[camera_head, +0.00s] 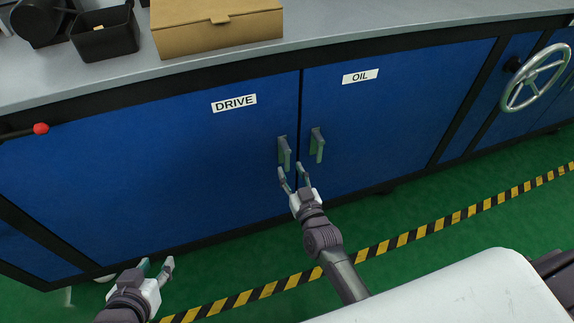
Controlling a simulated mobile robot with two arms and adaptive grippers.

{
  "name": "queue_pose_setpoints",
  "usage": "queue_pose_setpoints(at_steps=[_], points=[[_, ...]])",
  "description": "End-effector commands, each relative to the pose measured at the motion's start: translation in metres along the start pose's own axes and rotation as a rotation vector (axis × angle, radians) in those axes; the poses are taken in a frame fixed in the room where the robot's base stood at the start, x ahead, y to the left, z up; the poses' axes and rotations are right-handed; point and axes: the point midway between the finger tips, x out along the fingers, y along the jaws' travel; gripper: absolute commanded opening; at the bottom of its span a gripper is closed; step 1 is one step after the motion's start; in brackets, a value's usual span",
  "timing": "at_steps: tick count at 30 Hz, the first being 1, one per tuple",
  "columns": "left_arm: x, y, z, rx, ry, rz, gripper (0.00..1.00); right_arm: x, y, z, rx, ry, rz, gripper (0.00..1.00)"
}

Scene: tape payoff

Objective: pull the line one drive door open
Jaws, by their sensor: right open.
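The drive door (150,165) is a blue panel with a white DRIVE label (234,103). It looks shut, flush with the door beside it. Its grey-green upright handle (284,153) is near its right edge. My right gripper (293,175) is open, with its fingertips at the lower end of this handle. I cannot tell whether they touch it. My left gripper (158,267) is low at the left, in front of the cabinet's bottom edge, away from the handle. Its fingers are apart and nothing shows between them.
The blue oil door (400,125) has its own handle (317,145) close by on the right. A red-knobbed lever (40,128) sticks out at the left, and a handwheel (535,77) at the right. A cardboard box (215,28) and black bin (105,35) stand on the grey top.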

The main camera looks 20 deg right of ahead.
Motion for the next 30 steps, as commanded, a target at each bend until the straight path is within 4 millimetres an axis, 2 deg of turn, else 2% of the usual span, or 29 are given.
queue_pose_setpoints(at_steps=[3,9,20,23,28,30], points=[[0.005,0.003,-0.02,0.001,0.113,0.007,0.4,0.019,0.0,0.001,0.0,0.001,0.0,0.42],[0.004,0.006,-0.043,0.002,0.234,0.015,0.4,0.035,0.0,0.001,-0.001,0.0,0.0,0.42],[0.003,0.007,-0.051,0.002,0.268,0.016,0.4,0.04,0.0,0.0,-0.001,-0.001,0.0,0.42],[0.003,0.007,-0.051,0.002,0.268,0.016,0.4,0.039,0.0,0.0,-0.001,-0.001,0.0,0.28],[0.004,0.007,-0.05,0.002,0.267,0.016,0.4,0.039,0.0,0.0,-0.001,-0.001,0.0,0.0],[0.004,0.007,-0.05,0.002,0.267,0.016,0.4,0.039,0.0,0.0,-0.001,-0.001,0.0,0.0]])
